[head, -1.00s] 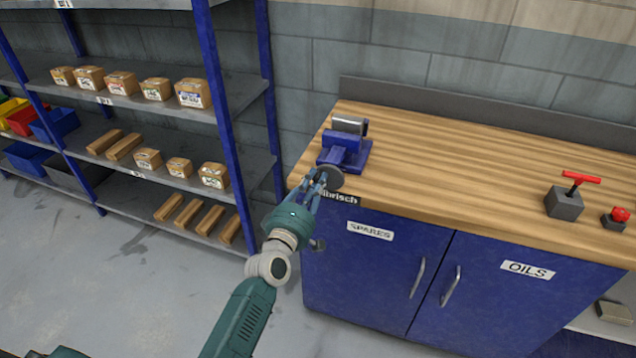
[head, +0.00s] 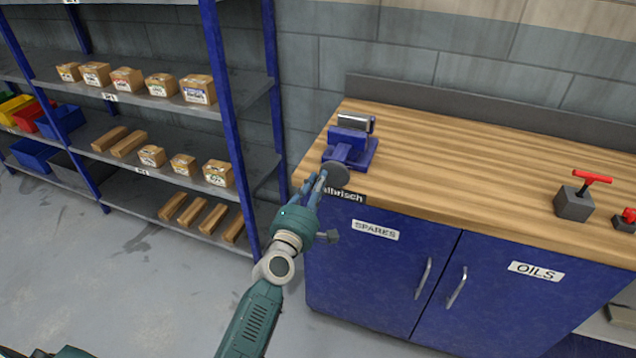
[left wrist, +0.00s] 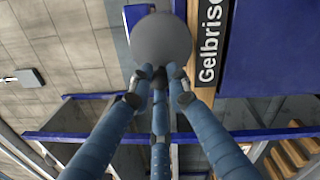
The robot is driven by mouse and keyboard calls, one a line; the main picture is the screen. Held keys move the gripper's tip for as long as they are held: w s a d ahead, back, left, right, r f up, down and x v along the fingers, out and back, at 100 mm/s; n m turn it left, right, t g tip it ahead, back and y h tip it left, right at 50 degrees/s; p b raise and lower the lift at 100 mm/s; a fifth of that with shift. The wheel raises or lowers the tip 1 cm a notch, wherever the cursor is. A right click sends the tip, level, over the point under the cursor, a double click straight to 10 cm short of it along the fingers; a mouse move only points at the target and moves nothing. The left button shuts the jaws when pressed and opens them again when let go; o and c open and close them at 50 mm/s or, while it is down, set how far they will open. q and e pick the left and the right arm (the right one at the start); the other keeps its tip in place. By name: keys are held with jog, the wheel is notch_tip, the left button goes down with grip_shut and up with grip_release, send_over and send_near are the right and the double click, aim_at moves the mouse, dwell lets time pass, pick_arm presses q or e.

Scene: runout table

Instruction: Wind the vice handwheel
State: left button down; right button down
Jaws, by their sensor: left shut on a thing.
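The blue vice (head: 348,150) with a grey metal jaw block stands on the front left corner of the wooden worktop. Its round grey handwheel (head: 335,175) faces the front edge; it also shows as a flat grey disc in the left wrist view (left wrist: 160,38). My left gripper (head: 318,181) reaches up from below and is shut on the handwheel at its near side. In the left wrist view its blue fingers (left wrist: 160,76) come together at the disc's lower rim. The exact grip point is partly hidden by the fingertips. My right gripper is not in view.
The wooden worktop (head: 460,165) is bare between the vice and a grey block with a red T-handle (head: 575,203). A red knob (head: 628,215) is at the right edge. Blue cupboard doors (head: 375,270) are below. Shelving with boxes (head: 198,90) stands left.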

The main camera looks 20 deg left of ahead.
pick_arm(q)
jog(key=shift+a+f, duration=0.1)
jog(key=shift+f, duration=0.1)
jog(key=c, duration=1.7)
grip_release()
jog(key=shift+o, duration=0.2)
jog(key=shift+s, duration=0.1)
jog(key=s, duration=1.1)
jog(key=shift+s+f, duration=0.3)
jog(key=shift+s, duration=0.1)
jog(key=shift+a, duration=0.1)
